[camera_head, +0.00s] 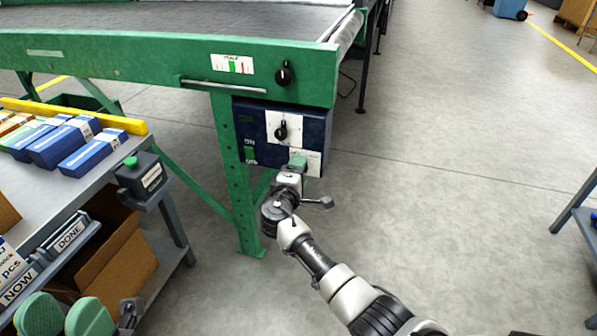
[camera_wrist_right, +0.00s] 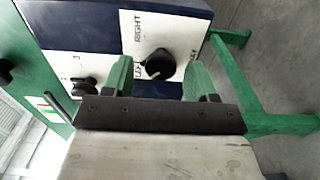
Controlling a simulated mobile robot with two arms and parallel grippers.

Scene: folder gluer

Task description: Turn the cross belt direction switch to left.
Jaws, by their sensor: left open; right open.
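The direction switch is a black knob (camera_wrist_right: 160,64) on a white plate (camera_wrist_right: 190,22) marked LEFT and RIGHT, seen in the right wrist view. A pale mark shows on the knob, but I cannot tell surely which label it points to. My right gripper (camera_wrist_right: 160,78) is open, its green fingers on either side of the knob; I cannot tell whether they touch it. In the head view this gripper (camera_head: 297,162) covers the knob, and only part of the plate (camera_head: 312,165) shows on the dark blue box. My left gripper (camera_head: 64,316) is open and empty at the lower left.
Above on the same box (camera_head: 240,140) is another knob (camera_head: 281,131), with a green ON switch (camera_head: 250,153) at left. A further knob (camera_head: 284,75) sits on the green frame. A table (camera_head: 115,165) with blue boxes stands left.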

